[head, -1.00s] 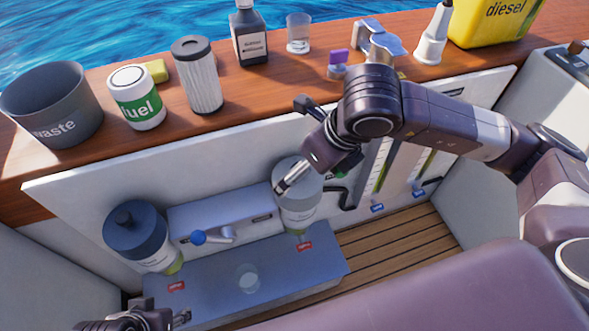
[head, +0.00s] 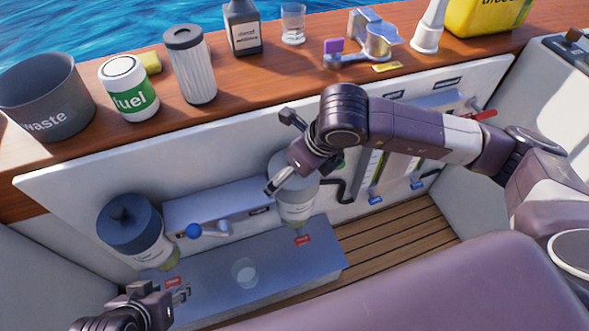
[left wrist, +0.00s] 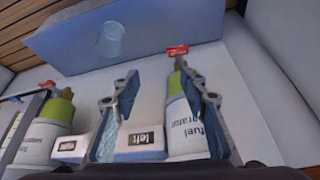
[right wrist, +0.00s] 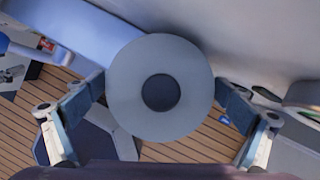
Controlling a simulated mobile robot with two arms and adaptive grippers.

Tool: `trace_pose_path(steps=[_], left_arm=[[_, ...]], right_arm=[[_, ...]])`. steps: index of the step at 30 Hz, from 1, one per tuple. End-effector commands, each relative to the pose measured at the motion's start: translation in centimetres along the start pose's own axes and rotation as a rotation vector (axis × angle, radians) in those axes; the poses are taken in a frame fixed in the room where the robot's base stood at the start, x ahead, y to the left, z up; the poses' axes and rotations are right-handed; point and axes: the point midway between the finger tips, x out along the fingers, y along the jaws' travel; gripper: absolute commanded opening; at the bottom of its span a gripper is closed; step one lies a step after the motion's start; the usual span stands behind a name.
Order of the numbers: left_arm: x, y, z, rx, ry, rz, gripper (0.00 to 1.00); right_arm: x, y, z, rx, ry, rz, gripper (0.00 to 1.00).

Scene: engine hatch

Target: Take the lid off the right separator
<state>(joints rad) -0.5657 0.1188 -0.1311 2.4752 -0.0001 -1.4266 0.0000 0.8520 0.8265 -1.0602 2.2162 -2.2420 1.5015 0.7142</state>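The right separator (head: 297,211) stands against the hatch wall. Its round grey lid is on, with a dark knob; my right arm partly covers it in the head view. In the right wrist view the lid (right wrist: 135,90) lies between the spread fingers of my right gripper (right wrist: 160,104), which is open with a gap on both sides. The right gripper (head: 275,183) is above the lid in the head view. The left separator (head: 135,228) has a blue lid on.
A blue-handled valve (head: 205,231) sits between the separators. A clear cup (head: 245,272) stands on the grey box (head: 300,262) below. The wooden ledge above holds a waste bucket (head: 45,95), fuel can (head: 128,88), filter (head: 190,65), bottle (head: 242,28) and diesel canister (head: 485,15).

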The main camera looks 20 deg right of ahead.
Motion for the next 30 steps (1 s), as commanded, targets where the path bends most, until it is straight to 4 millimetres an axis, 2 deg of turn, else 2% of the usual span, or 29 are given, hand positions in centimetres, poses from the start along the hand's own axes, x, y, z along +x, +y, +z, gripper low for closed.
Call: trace_pose_path(steps=[1,9,11,23,30], left_arm=[[0.0,0.0,0.0,0.000,0.000,0.000,0.40],[0.0,0.0,0.0,0.000,0.000,0.000,0.40],[0.0,0.0,0.0,0.000,0.000,-0.001,0.40],[-0.2,-0.1,0.5,-0.001,-0.021,-0.001,0.40],[-1.2,-0.4,4.1,-0.006,-0.163,-0.007,0.40]], right_arm=[[0.0,0.0,0.0,0.000,0.000,0.000,0.88],[0.0,0.0,0.0,0.000,0.000,0.000,0.58],[0.0,0.0,0.0,0.000,-0.001,0.000,0.53],[-0.7,0.0,0.3,0.001,-0.002,-0.001,0.53],[-3.1,0.0,1.4,0.000,-0.004,-0.001,0.53]])
